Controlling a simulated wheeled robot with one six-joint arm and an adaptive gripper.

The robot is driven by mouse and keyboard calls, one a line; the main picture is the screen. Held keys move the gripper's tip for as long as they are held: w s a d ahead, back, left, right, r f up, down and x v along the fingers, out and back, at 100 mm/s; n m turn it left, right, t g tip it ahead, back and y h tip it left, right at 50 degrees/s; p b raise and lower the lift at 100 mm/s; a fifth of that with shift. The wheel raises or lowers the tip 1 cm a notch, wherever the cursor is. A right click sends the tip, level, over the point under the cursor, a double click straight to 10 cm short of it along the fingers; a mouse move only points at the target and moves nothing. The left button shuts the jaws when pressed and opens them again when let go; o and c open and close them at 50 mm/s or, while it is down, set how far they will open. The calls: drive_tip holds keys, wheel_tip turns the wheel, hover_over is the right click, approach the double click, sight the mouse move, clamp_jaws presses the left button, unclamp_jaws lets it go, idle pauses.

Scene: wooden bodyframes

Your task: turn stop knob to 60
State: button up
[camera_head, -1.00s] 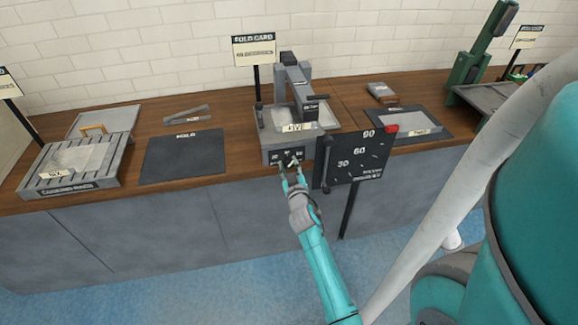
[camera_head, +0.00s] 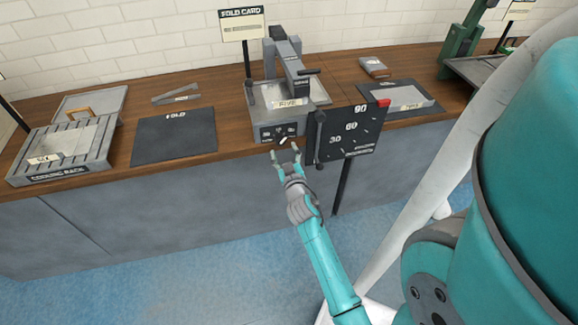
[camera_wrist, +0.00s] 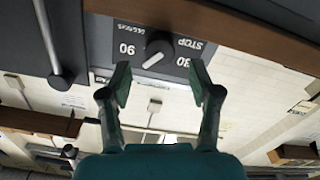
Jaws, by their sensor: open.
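The stop knob is a dark round knob (camera_wrist: 158,50) with a white pointer, on the dark front panel of the bending machine (camera_head: 262,99). In the wrist view its panel appears upside down, with "90" to the left, "30" to the right and "STOP" beyond. The pointer slants to the lower left there, toward the 90 side of straight down; a 60 mark is not clearly legible. In the head view the white pointer (camera_head: 283,140) slants to the upper right. My gripper (camera_head: 285,151) is open and empty, just in front of the knob, its fingers (camera_wrist: 161,80) apart from it.
A black angle board (camera_head: 362,142) marked 30, 60 and 90 stands just right of the panel, with a dark bar at its left edge. A black fold mat (camera_head: 174,137) and a cooling rack (camera_head: 85,158) lie left. Floor before the cabinets is clear.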

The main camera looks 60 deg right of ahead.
sight(281, 142)
drive_tip(key=v, duration=0.7)
drive_tip(key=w+d+m, duration=0.2)
drive_tip(key=d, duration=0.1)
drive_tip(key=w+d+m, duration=0.2)
drive_tip(key=w+d, duration=0.1)
drive_tip(key=w+d+m, duration=0.2)
drive_tip(key=d+m, duration=0.1)
drive_tip(key=shift+w+d+r, duration=0.1)
drive_tip(key=shift+w, duration=0.2)
idle(0.6)
drive_tip(key=shift+c, duration=0.2)
drive_tip(key=c, duration=1.1)
